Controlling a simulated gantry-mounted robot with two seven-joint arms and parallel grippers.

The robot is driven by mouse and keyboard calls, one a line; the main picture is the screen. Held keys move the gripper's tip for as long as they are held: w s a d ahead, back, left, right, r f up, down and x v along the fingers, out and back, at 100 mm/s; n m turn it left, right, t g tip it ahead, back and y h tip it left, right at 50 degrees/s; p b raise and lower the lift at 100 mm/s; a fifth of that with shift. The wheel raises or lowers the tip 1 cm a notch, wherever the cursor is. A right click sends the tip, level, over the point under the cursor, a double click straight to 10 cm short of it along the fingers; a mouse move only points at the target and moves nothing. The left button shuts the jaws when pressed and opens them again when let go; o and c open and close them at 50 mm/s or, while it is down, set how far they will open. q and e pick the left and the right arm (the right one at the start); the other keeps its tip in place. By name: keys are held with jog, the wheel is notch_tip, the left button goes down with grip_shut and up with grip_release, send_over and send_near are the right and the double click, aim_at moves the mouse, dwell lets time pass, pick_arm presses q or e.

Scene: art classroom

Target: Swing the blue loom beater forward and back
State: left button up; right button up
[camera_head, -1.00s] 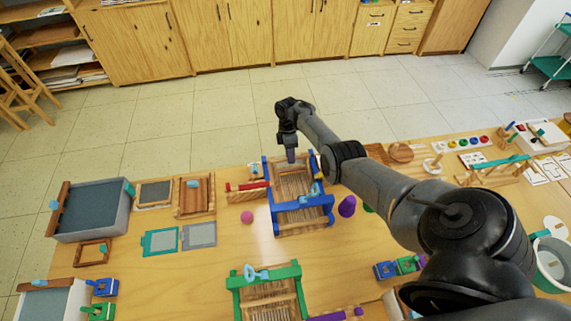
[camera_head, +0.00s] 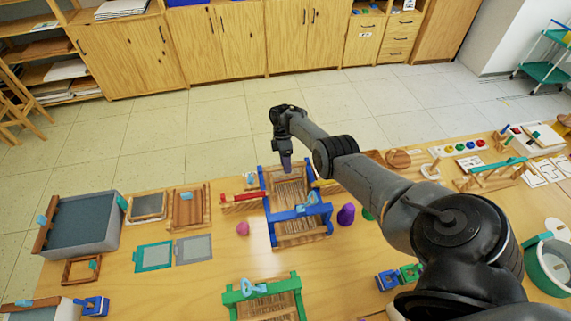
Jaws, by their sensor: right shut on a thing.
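The blue loom (camera_head: 298,240) stands on the table, a wooden frame with blue posts and pale threads. A raised blue crossbar (camera_head: 285,217) spans its near part, with a light-blue handle (camera_head: 306,203) by it. My right gripper (camera_head: 286,168) points down at the loom's far side, away from that handle. It is shut on a part of the loom that looks to be its beater; the fingertips are small and the grip is hard to see. My left gripper is not in view.
A green loom (camera_head: 262,291) stands nearer. A red bar (camera_head: 242,197) and a pink ball (camera_head: 242,229) lie left of the blue loom, a purple cone (camera_head: 346,215) right of it. A grey tray (camera_head: 118,231) is at left. Table between the looms is mostly clear.

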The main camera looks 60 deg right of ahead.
jog(key=shift+d+r, duration=0.1)
jog(key=shift+r, duration=0.05)
jog(key=shift+r, duration=0.15)
jog(key=shift+w+d+r, duration=0.15)
jog(key=shift+r, duration=0.15)
jog(key=v, duration=0.9)
jog(key=shift+r+b, duration=0.3)
